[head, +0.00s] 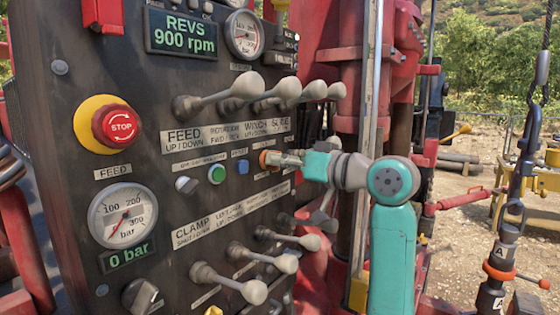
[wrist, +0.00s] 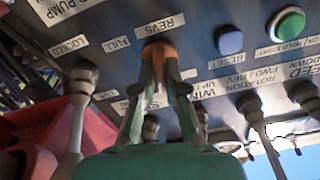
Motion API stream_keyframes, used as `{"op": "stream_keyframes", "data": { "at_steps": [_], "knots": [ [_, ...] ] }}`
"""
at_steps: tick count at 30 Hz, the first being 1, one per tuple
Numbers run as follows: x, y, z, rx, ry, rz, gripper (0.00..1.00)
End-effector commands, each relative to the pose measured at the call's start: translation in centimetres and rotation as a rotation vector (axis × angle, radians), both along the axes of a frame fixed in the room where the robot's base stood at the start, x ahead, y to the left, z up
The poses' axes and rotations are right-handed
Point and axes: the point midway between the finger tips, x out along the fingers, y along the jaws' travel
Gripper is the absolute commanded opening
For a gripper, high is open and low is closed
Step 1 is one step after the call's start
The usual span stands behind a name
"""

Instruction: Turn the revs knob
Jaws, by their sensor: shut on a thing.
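The revs knob (wrist: 157,47) is orange and sits on the dark panel below the REVS label in the wrist view. It also shows in the head view as a small orange piece (head: 264,159) at the right part of the panel. My gripper (wrist: 160,62) is shut on the knob, with one finger on each side. In the head view my gripper (head: 283,159) reaches the panel from the right. The fingers hide much of the knob, so its pointer angle cannot be told. The REVS display (head: 182,33) reads 900 rpm.
A blue reset button (wrist: 230,40) and a green button (wrist: 287,24) are beside the knob. Grey levers (head: 245,85) stick out above my gripper, and more levers (head: 275,262) below it. A red stop button (head: 118,125) is at the left. A red mast (head: 340,110) stands behind my arm.

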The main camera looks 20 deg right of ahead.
Motion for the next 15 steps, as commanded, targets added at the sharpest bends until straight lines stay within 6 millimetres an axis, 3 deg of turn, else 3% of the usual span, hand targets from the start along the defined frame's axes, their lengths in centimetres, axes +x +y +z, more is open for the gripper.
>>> {"op": "stream_keyframes", "data": {
  "at_steps": [15],
  "knots": [
    [0.10,-0.16,-0.08,0.306,0.223,-0.001,0.00]
  ]
}}
